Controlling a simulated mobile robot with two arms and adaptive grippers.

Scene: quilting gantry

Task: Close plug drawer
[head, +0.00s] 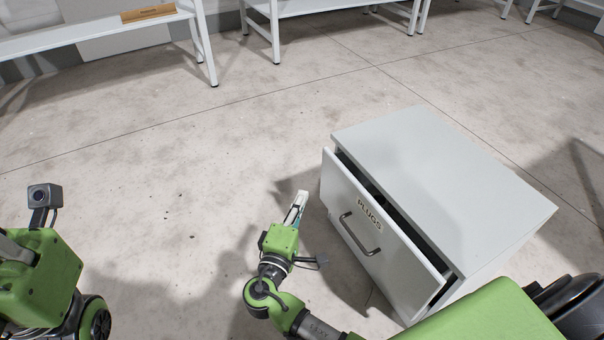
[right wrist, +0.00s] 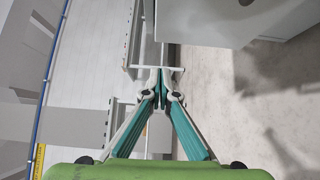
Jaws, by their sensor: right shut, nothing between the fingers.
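The plug drawer is the front of a low light-grey cabinet (head: 445,185) at the right of the head view. Its front panel (head: 345,196) carries the word PLUGS and a dark bar handle (head: 360,235). The drawer stands partly open, with a dark gap between panel and cabinet. My right gripper (head: 301,197) is shut and empty, left of the panel and apart from the handle. In the right wrist view its fingertips (right wrist: 161,72) meet, and a grey panel (right wrist: 220,18) shows beyond at upper right. My left arm shows at the left edge; its fingers are out of view.
White tables (head: 100,34) stand along the back, one with a brown wooden piece (head: 148,13) on it. The concrete floor (head: 150,190) between my arms and the tables is clear.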

